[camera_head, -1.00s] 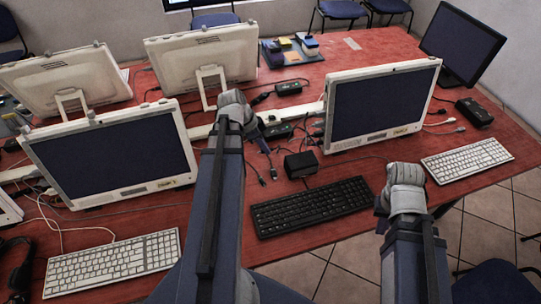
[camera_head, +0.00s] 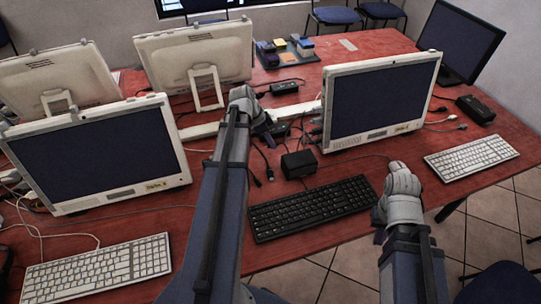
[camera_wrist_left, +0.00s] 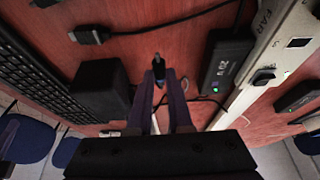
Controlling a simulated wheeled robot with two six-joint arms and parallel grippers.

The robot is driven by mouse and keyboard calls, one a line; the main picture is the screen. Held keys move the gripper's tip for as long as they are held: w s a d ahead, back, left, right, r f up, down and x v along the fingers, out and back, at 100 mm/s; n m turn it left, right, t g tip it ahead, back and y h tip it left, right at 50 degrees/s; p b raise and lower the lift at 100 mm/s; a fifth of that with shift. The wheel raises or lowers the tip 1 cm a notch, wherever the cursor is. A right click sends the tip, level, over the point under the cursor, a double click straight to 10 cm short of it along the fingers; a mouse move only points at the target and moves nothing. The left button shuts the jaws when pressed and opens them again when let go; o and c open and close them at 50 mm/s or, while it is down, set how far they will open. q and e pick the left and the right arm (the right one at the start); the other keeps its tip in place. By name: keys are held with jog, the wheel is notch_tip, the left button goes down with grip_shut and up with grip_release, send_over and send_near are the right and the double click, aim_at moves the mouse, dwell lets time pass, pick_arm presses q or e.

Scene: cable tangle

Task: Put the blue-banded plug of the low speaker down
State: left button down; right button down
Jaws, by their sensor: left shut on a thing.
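My left gripper (camera_head: 266,134) is over the table, behind the black box-shaped speaker (camera_head: 298,164). In the left wrist view its two dark fingers (camera_wrist_left: 162,98) are close together on a small dark plug (camera_wrist_left: 158,72) with a bluish band. The plug's tip points away from the fingers, over the red tabletop. I cannot tell whether it touches the table. The speaker (camera_wrist_left: 104,90) is left of the fingers there. My right gripper (camera_head: 380,214) is at the front table edge, right of the black keyboard; its jaws are not clear.
A white power strip marked FAR (camera_wrist_left: 262,62) and a black adapter with a green light (camera_wrist_left: 226,66) lie right of the fingers. Another cable connector (camera_wrist_left: 90,35) lies on the table. The black keyboard (camera_head: 312,207) and monitor (camera_head: 376,102) stand close by.

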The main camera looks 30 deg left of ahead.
aim_at(268, 145)
pick_arm(q)
jog(key=shift+f, duration=0.2)
notch_tip(268, 145, down, 4)
jog(key=b, duration=0.3)
jog(key=shift+b, duration=0.4)
jog(key=shift+r, duration=0.2)
jog(key=shift+f, duration=0.15)
jog(key=c, duration=1.3)
grip_release()
jog(key=shift+f, duration=0.1)
jog(key=o, duration=0.5)
jog(key=shift+c, duration=0.2)
